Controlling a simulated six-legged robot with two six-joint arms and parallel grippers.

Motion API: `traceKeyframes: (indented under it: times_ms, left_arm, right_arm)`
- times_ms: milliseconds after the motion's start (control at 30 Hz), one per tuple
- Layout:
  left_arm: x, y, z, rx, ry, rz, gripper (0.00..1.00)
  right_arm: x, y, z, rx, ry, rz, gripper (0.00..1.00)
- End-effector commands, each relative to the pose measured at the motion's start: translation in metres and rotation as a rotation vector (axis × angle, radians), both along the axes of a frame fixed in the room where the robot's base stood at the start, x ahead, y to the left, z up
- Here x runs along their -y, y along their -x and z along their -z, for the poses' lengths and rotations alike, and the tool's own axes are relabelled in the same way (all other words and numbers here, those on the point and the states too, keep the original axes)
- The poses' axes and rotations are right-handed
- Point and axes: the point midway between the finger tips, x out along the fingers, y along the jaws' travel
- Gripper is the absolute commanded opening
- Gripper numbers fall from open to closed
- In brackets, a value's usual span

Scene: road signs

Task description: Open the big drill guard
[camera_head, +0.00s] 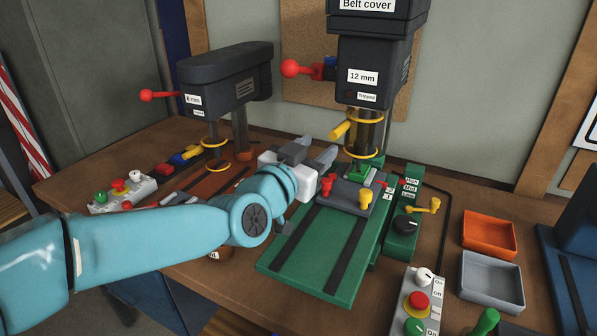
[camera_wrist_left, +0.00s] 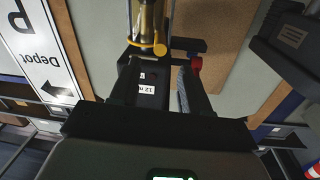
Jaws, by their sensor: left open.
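The big drill (camera_head: 362,78), labelled 12 mm, stands at the back centre. Its guard (camera_head: 364,133) is a clear tube with yellow rings around the spindle. A yellow handle (camera_head: 340,130) sticks out at its left side. My left gripper (camera_head: 314,158) is open and empty, left of and slightly below the guard, apart from it. In the left wrist view, the guard (camera_wrist_left: 148,22) with its yellow ring and knob shows beyond the open fingers (camera_wrist_left: 156,88). The guard appears to be around the spindle. My right gripper is not in view.
A smaller 8 mm drill (camera_head: 222,78) stands at the left. A green base (camera_head: 318,245) with a grey vise (camera_head: 350,194) lies under the big drill. A switch box (camera_head: 418,300), an orange tray (camera_head: 488,234) and a grey tray (camera_head: 491,278) are at the right.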

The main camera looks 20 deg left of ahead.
Motion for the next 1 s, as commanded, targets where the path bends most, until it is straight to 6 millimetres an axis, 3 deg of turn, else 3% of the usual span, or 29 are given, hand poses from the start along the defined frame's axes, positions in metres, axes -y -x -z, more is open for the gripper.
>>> traceKeyframes:
  times_ms: [100,333,867,1000]
  left_arm:
    - [-0.003,0.029,0.0,0.004,0.001,0.0,0.46]
    - [-0.007,0.058,0.0,0.001,0.001,0.0,0.46]
    - [-0.007,0.061,0.0,0.0,0.0,0.0,0.46]
    - [-0.007,0.061,-0.015,0.001,0.0,0.0,0.46]
  right_arm:
    - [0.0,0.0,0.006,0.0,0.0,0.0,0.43]
    - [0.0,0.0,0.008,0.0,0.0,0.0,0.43]
    - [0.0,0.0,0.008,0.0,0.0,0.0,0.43]
    - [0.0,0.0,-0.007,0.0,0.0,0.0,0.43]
